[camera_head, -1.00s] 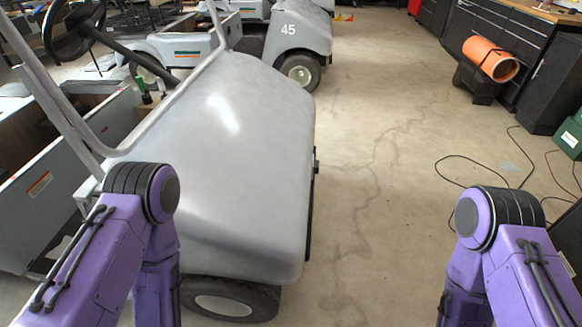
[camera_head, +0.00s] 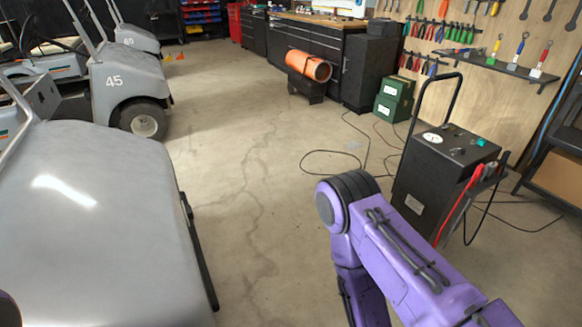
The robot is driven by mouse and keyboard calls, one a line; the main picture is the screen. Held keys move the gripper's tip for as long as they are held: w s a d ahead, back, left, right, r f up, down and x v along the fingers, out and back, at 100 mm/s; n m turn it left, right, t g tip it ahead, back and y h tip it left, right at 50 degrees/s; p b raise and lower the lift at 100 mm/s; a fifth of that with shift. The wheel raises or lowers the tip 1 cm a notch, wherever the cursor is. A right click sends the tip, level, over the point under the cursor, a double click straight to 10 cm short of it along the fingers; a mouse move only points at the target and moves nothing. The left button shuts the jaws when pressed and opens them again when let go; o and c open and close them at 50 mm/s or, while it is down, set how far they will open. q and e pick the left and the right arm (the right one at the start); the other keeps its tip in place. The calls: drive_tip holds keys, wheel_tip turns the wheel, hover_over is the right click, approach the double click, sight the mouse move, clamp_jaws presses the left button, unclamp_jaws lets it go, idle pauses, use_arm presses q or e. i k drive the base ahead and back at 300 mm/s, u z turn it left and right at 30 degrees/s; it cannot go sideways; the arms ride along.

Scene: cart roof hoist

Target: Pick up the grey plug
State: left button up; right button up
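I cannot make out a grey plug in the head view. A black wheeled charger unit (camera_head: 425,190) with a tall handle, a dial on top and red and black clamps at its side stands on the floor at the right. Dark cables run over the floor beside it. My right arm shows at the lower middle, with its gripper below the picture. My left gripper is out of view too.
A grey cart (camera_head: 90,220) fills the left, with another cart (camera_head: 125,85) marked 45 behind it. An orange cylinder (camera_head: 309,64) rests on a dark stand. Green boxes (camera_head: 394,98) stand near a tool wall (camera_head: 475,40). The floor (camera_head: 235,150) between is open.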

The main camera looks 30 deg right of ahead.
sight(492, 169)
drive_tip(key=z, duration=1.4)
drive_tip(key=i, duration=1.1)
drive_tip(key=u, duration=0.65)
drive_tip(key=i, duration=0.95)
drive_tip(key=z, duration=0.7)
drive_tip(key=i, duration=0.75)
drive_tip(key=z, duration=0.75)
